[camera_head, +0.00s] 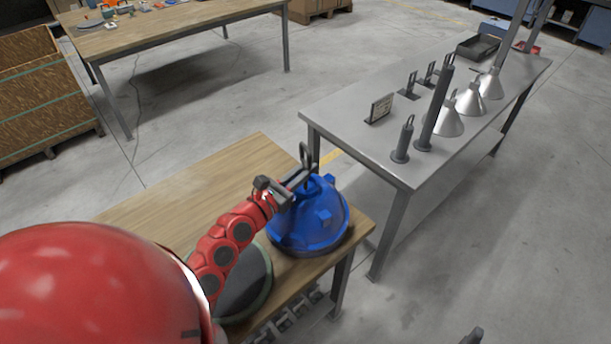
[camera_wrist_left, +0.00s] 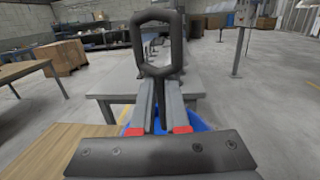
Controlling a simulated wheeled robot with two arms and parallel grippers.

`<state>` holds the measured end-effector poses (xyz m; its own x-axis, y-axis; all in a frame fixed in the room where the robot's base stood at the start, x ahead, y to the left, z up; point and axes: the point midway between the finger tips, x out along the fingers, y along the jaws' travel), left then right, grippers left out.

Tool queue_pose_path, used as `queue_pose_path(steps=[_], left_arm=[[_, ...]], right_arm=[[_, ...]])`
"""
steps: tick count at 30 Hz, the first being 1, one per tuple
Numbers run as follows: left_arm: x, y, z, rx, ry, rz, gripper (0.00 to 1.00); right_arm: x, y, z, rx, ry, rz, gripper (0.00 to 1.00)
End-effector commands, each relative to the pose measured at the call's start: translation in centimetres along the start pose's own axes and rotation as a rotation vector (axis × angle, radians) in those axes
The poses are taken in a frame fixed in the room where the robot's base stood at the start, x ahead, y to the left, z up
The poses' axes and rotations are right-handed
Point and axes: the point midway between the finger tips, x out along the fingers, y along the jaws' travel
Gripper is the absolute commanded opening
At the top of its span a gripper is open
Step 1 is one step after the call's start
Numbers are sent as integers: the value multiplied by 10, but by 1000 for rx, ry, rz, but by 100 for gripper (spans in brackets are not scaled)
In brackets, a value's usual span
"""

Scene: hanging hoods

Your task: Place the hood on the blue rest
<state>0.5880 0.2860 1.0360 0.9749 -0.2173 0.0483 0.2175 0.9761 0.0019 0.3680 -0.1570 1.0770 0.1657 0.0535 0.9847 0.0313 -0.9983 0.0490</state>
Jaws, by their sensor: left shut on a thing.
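The hood, a blue dome (camera_head: 312,218) with raised blocks on its side, is near the right end of the wooden table (camera_head: 190,195). My left gripper (camera_head: 302,178) is shut on the dark ring handle (camera_head: 306,156) at its top. In the left wrist view the ring (camera_wrist_left: 158,42) stands up between the fingertips, with some blue below. A dark round edge shows beneath the dome. I cannot tell whether this is the blue rest, or whether the dome touches it. A dark tip at the bottom right may be my right gripper (camera_head: 472,337); its jaws cannot be made out.
A round grey disc with a greenish rim (camera_head: 262,300) lies beside the dome, partly behind my left arm. A grey metal table (camera_head: 350,135) to the right carries dark posts, a small sign, silver cone hoods (camera_head: 470,98) and a black tray (camera_head: 478,47).

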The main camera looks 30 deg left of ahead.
Motion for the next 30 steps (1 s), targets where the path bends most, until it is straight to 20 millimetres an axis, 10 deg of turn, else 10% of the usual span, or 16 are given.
queue_pose_path(steps=[24, 30], left_arm=[[14, 13, -39, 1, 1, 1, 0], [14, 13, -39, 1, 1, 1, 44]], right_arm=[[-2, 0, 0, 0, 0, 0, 74], [-2, 0, 0, 0, 0, 0, 74]])
